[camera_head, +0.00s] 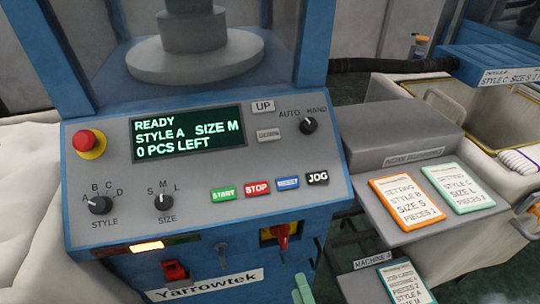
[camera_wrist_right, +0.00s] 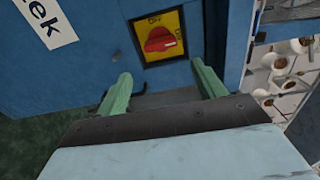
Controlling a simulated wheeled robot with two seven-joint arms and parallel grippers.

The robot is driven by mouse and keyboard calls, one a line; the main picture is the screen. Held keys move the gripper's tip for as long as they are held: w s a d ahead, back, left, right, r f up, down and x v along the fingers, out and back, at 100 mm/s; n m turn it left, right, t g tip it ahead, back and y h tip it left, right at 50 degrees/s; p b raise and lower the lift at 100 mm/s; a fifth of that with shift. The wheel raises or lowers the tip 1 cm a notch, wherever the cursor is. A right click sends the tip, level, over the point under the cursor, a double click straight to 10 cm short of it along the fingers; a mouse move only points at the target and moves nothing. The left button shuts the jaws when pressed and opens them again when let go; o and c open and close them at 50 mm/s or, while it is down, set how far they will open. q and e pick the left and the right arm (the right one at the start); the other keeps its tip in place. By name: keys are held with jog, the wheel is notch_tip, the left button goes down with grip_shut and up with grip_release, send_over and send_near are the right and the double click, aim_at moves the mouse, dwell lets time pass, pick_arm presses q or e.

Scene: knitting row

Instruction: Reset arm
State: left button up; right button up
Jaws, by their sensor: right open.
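My right gripper (camera_head: 302,289) is at the bottom edge of the head view, below the blue knitting machine's control panel (camera_head: 225,170). In the right wrist view, its two green fingers (camera_wrist_right: 162,72) stand wide apart with nothing between them. They point at the machine's blue front, with the red rotary switch on its yellow plate (camera_wrist_right: 160,38) beyond and between them. I cannot tell whether a finger touches the machine. The same red switch (camera_head: 282,236) shows in the head view. My left gripper is not in view.
The display (camera_head: 188,133) reads READY, STYLE A, SIZE M, 0 PCS LEFT. A red emergency knob (camera_head: 85,141) sits at its left. At right, an orange-framed card (camera_head: 407,203) and a green-framed card (camera_head: 460,188) lie on a grey stand, beside a bin (camera_head: 490,120).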

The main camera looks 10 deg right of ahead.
jog(key=s+d+f+n+g+y+p, duration=0.1)
jog(key=s+f+n+g+p, duration=0.25)
jog(key=f+n+p, duration=0.2)
jog(key=s+d+f+n+g+y+p, duration=0.1)
jog(key=s+f+n+g+p, duration=0.1)
jog(key=f+n+g+p, duration=0.35)
pick_arm(q)
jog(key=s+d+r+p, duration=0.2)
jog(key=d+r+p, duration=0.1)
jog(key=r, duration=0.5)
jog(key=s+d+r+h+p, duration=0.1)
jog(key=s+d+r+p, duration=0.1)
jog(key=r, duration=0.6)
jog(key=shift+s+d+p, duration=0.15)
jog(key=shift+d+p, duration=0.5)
jog(key=shift+p, duration=0.35)
pick_arm(e)
jog(key=s+d+f+n+g+h, duration=0.1)
jog(key=s+d+f+n+g, duration=0.3)
jog(key=s, duration=0.5)
jog(key=s+d+f+n+g+h, duration=0.1)
jog(key=s+d+f+n+g, duration=0.3)
jog(key=s+d, duration=0.3)
jog(key=s+f+n, duration=0.1)
jog(key=s, duration=0.2)
jog(key=shift+s+h, duration=0.3)
